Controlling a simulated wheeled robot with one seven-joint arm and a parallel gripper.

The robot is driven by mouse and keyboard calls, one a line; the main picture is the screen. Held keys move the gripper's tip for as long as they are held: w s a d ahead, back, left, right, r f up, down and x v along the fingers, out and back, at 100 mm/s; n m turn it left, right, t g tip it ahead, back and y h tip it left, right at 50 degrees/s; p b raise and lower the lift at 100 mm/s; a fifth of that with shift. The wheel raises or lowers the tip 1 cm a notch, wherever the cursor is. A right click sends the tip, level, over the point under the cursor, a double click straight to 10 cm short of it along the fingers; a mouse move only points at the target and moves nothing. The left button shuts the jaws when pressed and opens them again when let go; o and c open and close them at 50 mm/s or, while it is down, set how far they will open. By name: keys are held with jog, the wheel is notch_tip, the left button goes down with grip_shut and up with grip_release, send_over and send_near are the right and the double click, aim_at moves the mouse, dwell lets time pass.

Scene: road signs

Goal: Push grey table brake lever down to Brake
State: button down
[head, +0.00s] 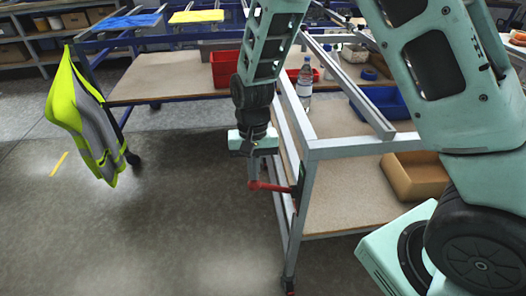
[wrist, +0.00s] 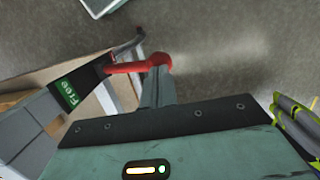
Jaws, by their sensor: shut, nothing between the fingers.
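The grey table (head: 350,147) has a red brake lever (head: 272,187) on its near corner post. The lever sticks out to the left, roughly level, with a rounded knob at its free end. My gripper (head: 253,180) points down at this knob from above, shut and empty. In the wrist view the shut fingers (wrist: 158,78) reach the knob end of the red lever (wrist: 128,68); whether they touch it I cannot tell. A green label reading "Free" (wrist: 70,93) shows beside the lever's base. No Brake label is visible.
A yellow safety vest (head: 85,115) hangs at the left on a blue-framed table (head: 165,80). The floor left of the lever is clear.

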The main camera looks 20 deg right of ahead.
notch_tip(320, 180, down, 14)
jog(key=a+m+g+h+b, duration=0.1)
jog(key=a+g+h+b, duration=0.1)
jog(key=h, duration=0.8)
jog(key=shift+w+a+f+g+b, duration=0.2)
jog(key=shift+w+a+g+b, duration=0.15)
jog(key=shift+g+b, duration=0.6)
jog(key=shift+d+f, duration=0.15)
jog(key=shift+f, duration=0.05)
